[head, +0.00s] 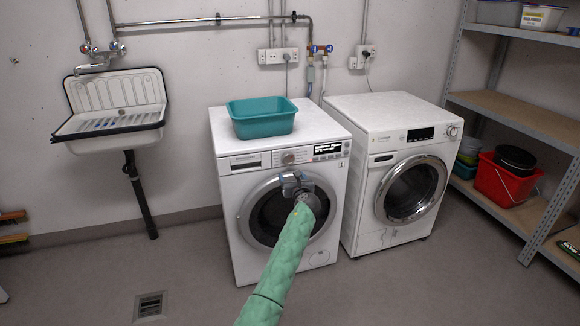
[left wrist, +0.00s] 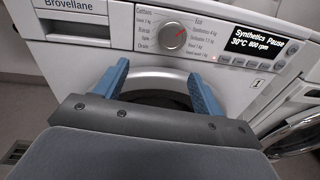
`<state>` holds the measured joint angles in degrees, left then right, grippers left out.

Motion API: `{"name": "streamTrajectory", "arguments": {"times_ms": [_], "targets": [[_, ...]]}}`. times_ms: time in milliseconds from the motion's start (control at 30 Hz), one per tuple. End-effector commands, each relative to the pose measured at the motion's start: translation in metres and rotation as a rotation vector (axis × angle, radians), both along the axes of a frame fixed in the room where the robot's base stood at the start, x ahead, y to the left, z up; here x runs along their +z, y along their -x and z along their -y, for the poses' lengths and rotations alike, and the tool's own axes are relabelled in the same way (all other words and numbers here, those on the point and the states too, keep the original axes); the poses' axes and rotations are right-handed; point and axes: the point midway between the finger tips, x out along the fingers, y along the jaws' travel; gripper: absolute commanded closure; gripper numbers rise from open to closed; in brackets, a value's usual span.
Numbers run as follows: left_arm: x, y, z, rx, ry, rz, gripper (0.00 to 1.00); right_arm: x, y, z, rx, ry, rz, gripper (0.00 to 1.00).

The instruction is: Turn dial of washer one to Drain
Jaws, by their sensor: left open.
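The left washer (head: 238,189) is white with a round door, and its dial (head: 288,158) sits at the middle of its top panel. In the left wrist view the silver dial (left wrist: 173,36) has a red mark at its upper right, with programme names printed on both sides. The display (left wrist: 258,48) reads "Synthetics Pause 30°C 800 rpm". My left gripper (head: 293,178) is in front of the washer, just below the dial. In the left wrist view its blue fingers (left wrist: 158,85) are apart and empty, short of the dial. My right gripper is not in view.
A teal basin (head: 262,128) stands on top of the left washer. A second white machine (head: 392,215) stands close on the right. A shelf rack (head: 520,115) is at the far right, a sink (head: 112,118) at the left. The floor in front is clear.

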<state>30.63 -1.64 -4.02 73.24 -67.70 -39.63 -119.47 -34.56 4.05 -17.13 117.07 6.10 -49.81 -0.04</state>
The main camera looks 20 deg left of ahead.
Motion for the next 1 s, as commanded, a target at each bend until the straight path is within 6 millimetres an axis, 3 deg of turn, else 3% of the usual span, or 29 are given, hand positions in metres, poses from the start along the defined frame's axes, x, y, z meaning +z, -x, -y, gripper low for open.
{"name": "streamTrajectory", "arguments": {"times_ms": [200, 700, 1000], "targets": [[0.017, -0.024, 0.003, -0.024, -0.126, -0.027, 0.31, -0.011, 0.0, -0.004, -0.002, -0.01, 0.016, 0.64], [0.018, -0.074, -0.026, -0.025, -0.131, -0.029, 0.31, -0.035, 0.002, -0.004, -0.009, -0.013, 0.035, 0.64], [0.018, -0.089, -0.035, -0.025, -0.13, -0.028, 0.31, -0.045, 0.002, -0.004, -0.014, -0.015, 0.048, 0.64]]}}
